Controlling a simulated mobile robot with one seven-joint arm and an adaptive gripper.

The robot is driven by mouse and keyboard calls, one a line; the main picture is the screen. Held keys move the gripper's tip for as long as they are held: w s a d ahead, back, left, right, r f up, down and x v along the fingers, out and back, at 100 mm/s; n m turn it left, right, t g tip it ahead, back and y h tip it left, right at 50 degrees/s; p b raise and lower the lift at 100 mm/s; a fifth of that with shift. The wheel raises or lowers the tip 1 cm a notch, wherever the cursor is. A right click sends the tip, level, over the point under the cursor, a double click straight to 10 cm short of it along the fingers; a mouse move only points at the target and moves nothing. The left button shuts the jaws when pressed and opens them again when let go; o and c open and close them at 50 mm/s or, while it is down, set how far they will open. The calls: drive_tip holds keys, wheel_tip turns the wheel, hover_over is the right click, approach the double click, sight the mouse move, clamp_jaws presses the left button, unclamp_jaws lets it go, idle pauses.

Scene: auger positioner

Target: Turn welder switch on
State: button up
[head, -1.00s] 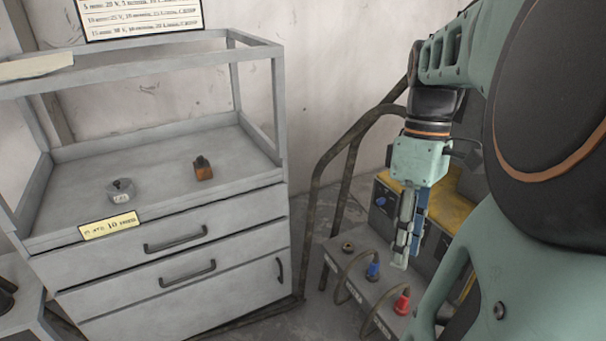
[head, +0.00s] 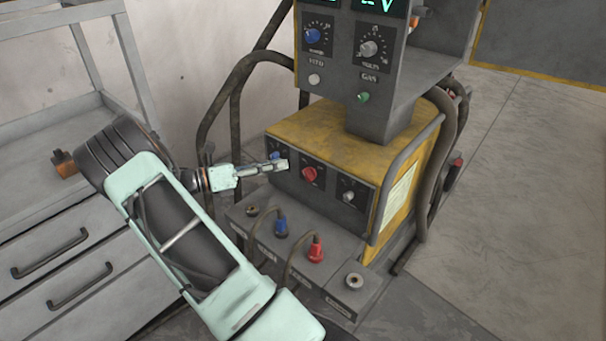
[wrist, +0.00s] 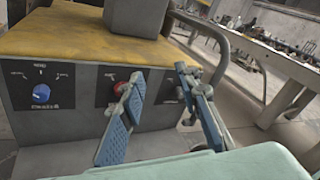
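The yellow-topped welder (head: 350,130) has a front panel with a blue knob (head: 277,156), a red knob (head: 309,174) and a grey knob (head: 348,197). In the wrist view the blue knob (wrist: 41,93) is at left, clear of my fingers. The red knob (wrist: 120,88) is partly hidden behind my left finger. My gripper (head: 284,165) points at the panel and lies close in front of the blue and red knobs in the head view. In the wrist view my gripper (wrist: 160,82) is open with nothing between its fingers. I cannot tell whether it touches the panel.
The upper control box (head: 355,60) has lit green displays, more knobs and a green button. Below the panel, a ledge holds a blue plug (head: 281,227) and a red plug (head: 316,249) with cables. A grey drawer cabinet (head: 70,240) stands left. Floor at right is free.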

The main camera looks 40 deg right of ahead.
sight(309, 174)
drive_tip(key=w+f+n+t+h, duration=0.1)
drive_tip(key=w+f+n+t, duration=0.25)
drive_tip(key=f, duration=0.65)
drive_tip(key=s+d+b, duration=0.2)
drive_tip(key=d, duration=0.8)
drive_tip(key=shift+d+n+b, duration=0.3)
drive_tip(key=shift+d+n, duration=0.1)
drive_tip(key=shift+n, duration=0.05)
clamp_jaws()
